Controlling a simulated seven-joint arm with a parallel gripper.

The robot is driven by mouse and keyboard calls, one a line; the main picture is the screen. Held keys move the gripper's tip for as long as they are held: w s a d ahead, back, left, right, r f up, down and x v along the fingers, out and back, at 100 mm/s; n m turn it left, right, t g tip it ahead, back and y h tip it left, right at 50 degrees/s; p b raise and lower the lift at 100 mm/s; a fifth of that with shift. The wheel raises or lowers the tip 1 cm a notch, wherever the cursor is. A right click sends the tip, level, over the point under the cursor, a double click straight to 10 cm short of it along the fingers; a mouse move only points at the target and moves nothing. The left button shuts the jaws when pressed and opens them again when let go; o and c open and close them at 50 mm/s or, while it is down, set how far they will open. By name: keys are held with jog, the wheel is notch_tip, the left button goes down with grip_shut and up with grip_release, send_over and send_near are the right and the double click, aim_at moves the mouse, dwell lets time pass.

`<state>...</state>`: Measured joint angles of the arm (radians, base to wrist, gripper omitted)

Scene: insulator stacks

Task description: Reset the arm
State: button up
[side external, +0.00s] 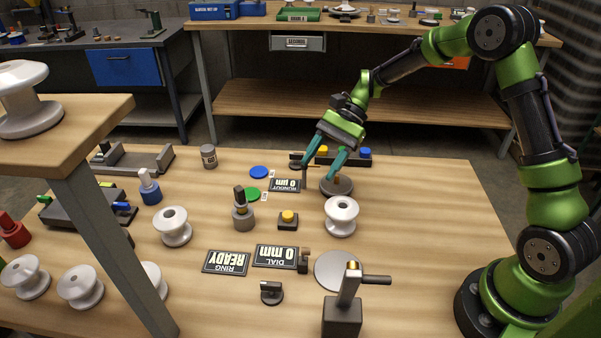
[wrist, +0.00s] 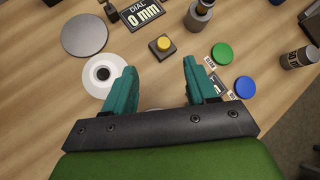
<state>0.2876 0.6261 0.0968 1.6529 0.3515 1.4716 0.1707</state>
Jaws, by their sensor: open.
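A white spool-shaped insulator (side external: 341,217) stands in front of the disc; in the wrist view a white insulator (wrist: 103,74) sits beside the left finger. Whether the fingertips touch the disc cannot be told.
A yellow button (side external: 288,217), a dial sign (side external: 275,256), a grey disc (side external: 336,270) and a post (side external: 343,308) stand nearby. Blue (side external: 259,172) and green (side external: 251,194) discs lie mid-table. Bare table shows at right.

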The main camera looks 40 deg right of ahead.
jog(key=s+r+n+t+h, duration=0.3)
jog(key=s+r+n, duration=0.2)
jog(key=s, duration=0.5)
jog(key=s+d+r+n+t+h, duration=0.1)
jog(key=s+r+n+t+h, duration=0.3)
jog(key=s+r, duration=0.5)
jog(key=shift+s+d+n+t, duration=0.2)
jog(key=shift+s+n+t, duration=0.15)
jog(key=shift+s, duration=0.3)
